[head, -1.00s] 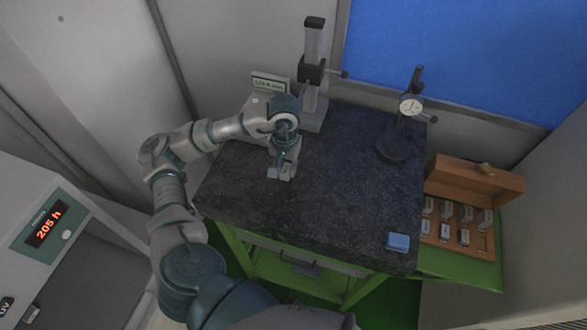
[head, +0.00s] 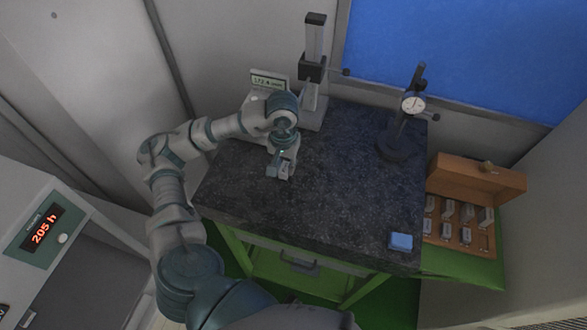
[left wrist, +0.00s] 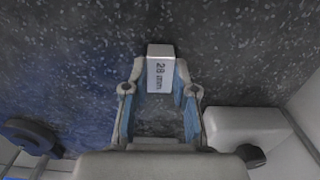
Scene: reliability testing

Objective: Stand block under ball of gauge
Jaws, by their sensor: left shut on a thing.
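A pale block (left wrist: 160,72) marked "28 mm" stands out between the fingertips of my left gripper (left wrist: 160,88), which is shut on it. In the head view the left gripper (head: 279,171) is low over the left part of the dark granite table (head: 320,195); the block is hard to make out there, and I cannot tell whether it touches the stone. The tall gauge (head: 313,75) stands at the back, with a thin arm ending in a small dark ball (head: 346,72) well above the table. My right gripper is out of view.
A display box (head: 268,82) stands left of the gauge. A dial indicator stand (head: 400,148) is at the back right. A blue item (head: 401,241) lies at the front right corner. An open wooden case (head: 465,235) of blocks sits to the right. The middle of the granite is clear.

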